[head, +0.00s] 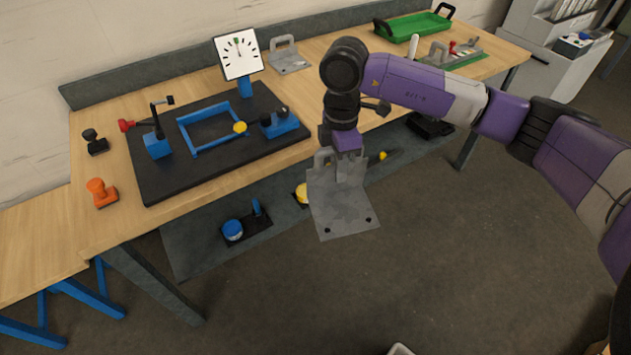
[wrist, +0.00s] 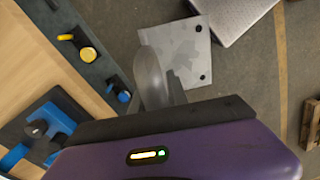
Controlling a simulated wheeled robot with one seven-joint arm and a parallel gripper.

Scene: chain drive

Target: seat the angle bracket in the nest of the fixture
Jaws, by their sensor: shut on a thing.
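The angle bracket (head: 343,205), a grey metal plate with two dark holes and an upright handled flange, hangs from my gripper (head: 333,155). My gripper is shut on its upper flange, in front of the bench and to the right of the fixture. In the wrist view the bracket (wrist: 183,52) shows beyond the jaws, its grip point partly hidden. The fixture (head: 165,188) is a black plate on the bench. Its nest (head: 184,133) looks like an open blue rectangular frame with a yellow round part at its right corner. The nest is empty.
A dial gauge (head: 238,54) and blue clamps (head: 280,123) stand on the fixture. A similar bracket (head: 290,57) lies behind it. A green tray (head: 413,26) sits at the back. An orange stamp-like item (head: 101,193) stands left. A lower shelf (head: 185,255) holds small parts.

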